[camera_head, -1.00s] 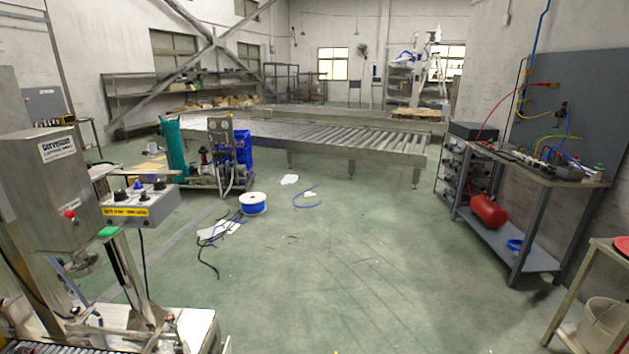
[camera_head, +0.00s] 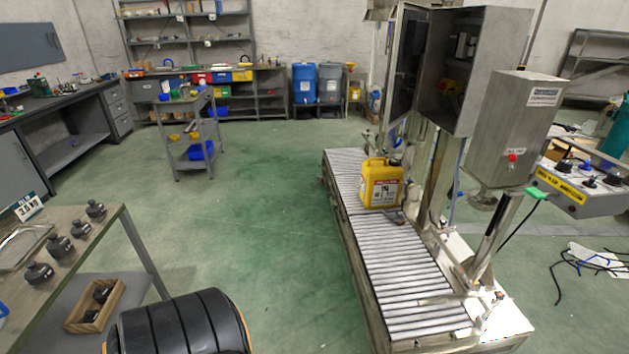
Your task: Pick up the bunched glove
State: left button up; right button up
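I cannot make out a bunched glove in the head view. Small items lie on a rolling cart (camera_head: 186,101) and on the benches at the back, but they are too small to identify. Neither my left gripper nor my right gripper is in view.
A roller conveyor (camera_head: 405,275) bearing a yellow canister (camera_head: 382,184) stands right of centre beside a grey machine (camera_head: 518,125). A table with black weights (camera_head: 60,246) is at left, above a wooden box (camera_head: 95,307). A black ribbed object (camera_head: 180,326) is at the bottom. Green floor between is clear.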

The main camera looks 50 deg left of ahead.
aim_at(396, 218)
jog(key=u, duration=1.05)
jog(key=i+j+u, duration=0.65)
jog(key=i, duration=0.65)
jog(key=i+u, duration=0.3)
jog(key=i, duration=0.7)
jog(key=i+z, duration=0.45)
jog(key=i+j+z, duration=0.25)
jog(key=z, duration=0.25)
jog(key=i+j+z, duration=0.6)
jog(key=j+z, duration=0.15)
jog(key=z, duration=0.2)
